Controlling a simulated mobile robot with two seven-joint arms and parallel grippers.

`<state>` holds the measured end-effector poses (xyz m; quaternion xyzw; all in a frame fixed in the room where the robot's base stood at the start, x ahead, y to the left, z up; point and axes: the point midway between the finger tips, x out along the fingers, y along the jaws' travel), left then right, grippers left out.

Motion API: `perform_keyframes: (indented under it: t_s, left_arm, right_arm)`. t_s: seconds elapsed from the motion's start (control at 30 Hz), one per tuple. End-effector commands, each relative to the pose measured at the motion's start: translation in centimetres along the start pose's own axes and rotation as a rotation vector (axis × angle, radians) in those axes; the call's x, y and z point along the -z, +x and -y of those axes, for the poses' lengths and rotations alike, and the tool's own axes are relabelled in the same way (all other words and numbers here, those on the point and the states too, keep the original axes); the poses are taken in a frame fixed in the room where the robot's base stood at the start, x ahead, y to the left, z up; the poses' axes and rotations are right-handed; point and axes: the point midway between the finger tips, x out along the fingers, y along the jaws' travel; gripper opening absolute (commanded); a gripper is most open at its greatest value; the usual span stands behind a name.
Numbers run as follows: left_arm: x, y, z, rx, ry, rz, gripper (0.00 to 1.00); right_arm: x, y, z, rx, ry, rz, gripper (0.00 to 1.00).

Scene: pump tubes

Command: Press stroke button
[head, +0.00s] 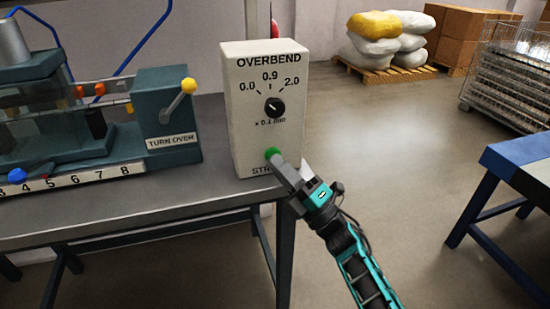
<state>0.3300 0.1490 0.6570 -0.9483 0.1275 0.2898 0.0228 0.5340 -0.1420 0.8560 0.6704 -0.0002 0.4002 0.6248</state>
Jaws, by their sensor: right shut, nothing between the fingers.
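The green stroke button (272,153) sits low on the front of a white control box (246,120). The box stands at the right end of the grey table and has a black overbend dial (274,107) above the button. The label under the button is partly hidden by my right gripper (279,165). That gripper is shut and empty, its tips at the button's lower right edge. I cannot tell whether the tips touch the button or whether it is pushed in. My left gripper is not in view.
Left of the box is a dark green machine (167,110) with a yellow-knobbed lever (178,98) and a numbered scale (80,178). The grey table (130,209) ends just right of the box. A blue table (518,160) stands at the right, with open floor between.

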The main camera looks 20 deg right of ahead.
Motion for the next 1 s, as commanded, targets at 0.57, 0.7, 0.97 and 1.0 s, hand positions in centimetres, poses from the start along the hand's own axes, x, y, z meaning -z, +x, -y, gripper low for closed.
perform_keyframes:
  t_s: [0.57,0.7,0.97,1.0]
  left_arm:
    - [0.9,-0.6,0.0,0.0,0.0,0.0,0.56]
    - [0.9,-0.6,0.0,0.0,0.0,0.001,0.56]
    - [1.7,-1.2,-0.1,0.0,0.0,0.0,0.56]
    - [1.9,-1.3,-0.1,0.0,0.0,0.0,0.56]
  right_arm:
    - [1.1,-1.6,-1.2,0.0,0.0,0.0,0.0]
    - [1.2,-1.6,-1.2,0.0,0.0,0.0,0.0]
    - [2.2,-2.9,-2.3,0.002,0.0,0.001,0.0]
    - [2.4,-3.2,-2.5,0.003,0.001,0.001,0.0]
